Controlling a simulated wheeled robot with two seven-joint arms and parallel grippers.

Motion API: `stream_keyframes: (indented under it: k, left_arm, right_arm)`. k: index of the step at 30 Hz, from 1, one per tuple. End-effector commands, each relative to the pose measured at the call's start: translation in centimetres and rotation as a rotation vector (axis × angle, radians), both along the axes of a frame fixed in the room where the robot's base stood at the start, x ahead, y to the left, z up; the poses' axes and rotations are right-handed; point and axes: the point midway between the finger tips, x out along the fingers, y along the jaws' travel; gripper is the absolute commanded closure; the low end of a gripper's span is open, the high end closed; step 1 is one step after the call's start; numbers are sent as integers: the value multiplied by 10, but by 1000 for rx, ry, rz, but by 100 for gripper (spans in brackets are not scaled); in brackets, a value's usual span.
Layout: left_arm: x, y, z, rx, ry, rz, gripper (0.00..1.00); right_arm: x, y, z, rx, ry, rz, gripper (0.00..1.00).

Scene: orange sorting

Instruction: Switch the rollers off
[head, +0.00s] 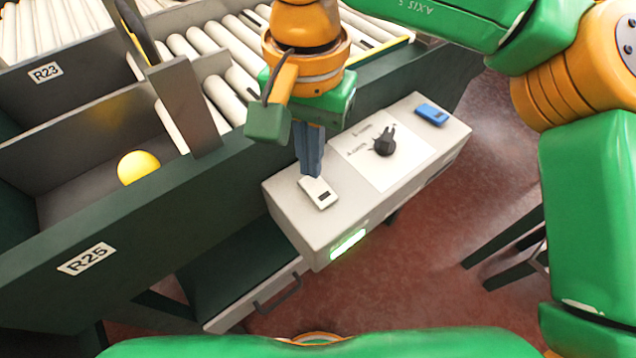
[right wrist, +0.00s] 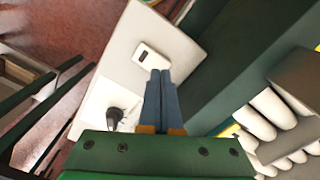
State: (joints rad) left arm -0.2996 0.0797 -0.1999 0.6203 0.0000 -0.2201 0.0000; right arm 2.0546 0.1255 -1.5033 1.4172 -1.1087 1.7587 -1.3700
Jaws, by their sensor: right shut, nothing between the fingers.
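A pale control box (head: 285,210) stands at the side of the conveyor. On its top, at the near left end, is a small white rocker switch (head: 318,194) with a dark patch; it also shows in the right wrist view (right wrist: 143,55). A black knob (head: 384,146) sits on a white labelled plate, and a blue switch (head: 431,114) is at the far end. My right gripper (head: 314,174) is shut and empty, fingers pointing down at the white switch's far edge; its fingertips also show in the right wrist view (right wrist: 160,72). I cannot tell whether they touch it. My left gripper is out of view.
White rollers (head: 226,100) run behind a dark green side wall. A yellow-orange ball (head: 138,167) lies in the bin labelled R25 (head: 85,259). A green light (head: 348,244) glows on the box's front, above a drawer handle (head: 277,295).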

Motion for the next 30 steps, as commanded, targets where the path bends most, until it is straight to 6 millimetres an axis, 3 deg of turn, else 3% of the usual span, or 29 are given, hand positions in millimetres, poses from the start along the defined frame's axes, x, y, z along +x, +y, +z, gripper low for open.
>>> stream_keyframes:
  k: [30]
  left_arm:
    - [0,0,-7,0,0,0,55]
  right_arm:
    - [0,0,-10,0,0,0,100]
